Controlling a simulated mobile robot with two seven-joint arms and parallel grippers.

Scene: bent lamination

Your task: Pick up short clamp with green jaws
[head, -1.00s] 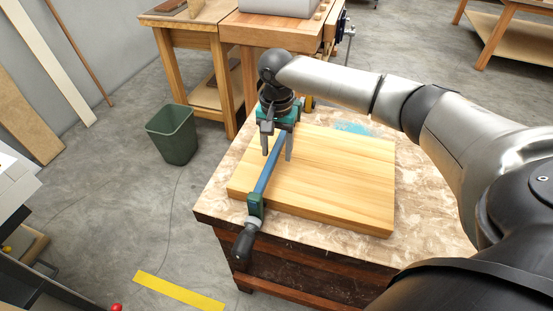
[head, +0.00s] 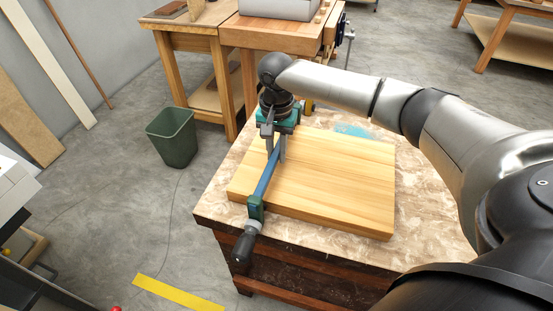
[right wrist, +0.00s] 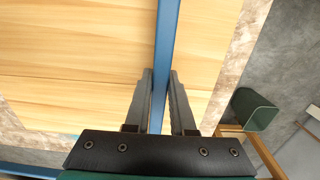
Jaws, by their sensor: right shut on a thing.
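A clamp with a blue bar (head: 265,182), a green jaw (head: 255,208) and a black handle (head: 244,244) lies across the left part of a light wooden board (head: 340,185). Its handle hangs past the front edge of the table. My right gripper (head: 275,157) points down over the board with its fingers shut on the blue bar. In the right wrist view, the bar (right wrist: 165,35) runs between the two fingers (right wrist: 161,80). The clamp's far end is hidden behind my gripper. My left gripper is out of view.
The board lies on a worktable with a mottled top (head: 432,232). A green bin (head: 173,137) stands on the floor to the left. A wooden workbench (head: 262,35) stands behind. A yellow strip (head: 178,292) lies on the floor at front left.

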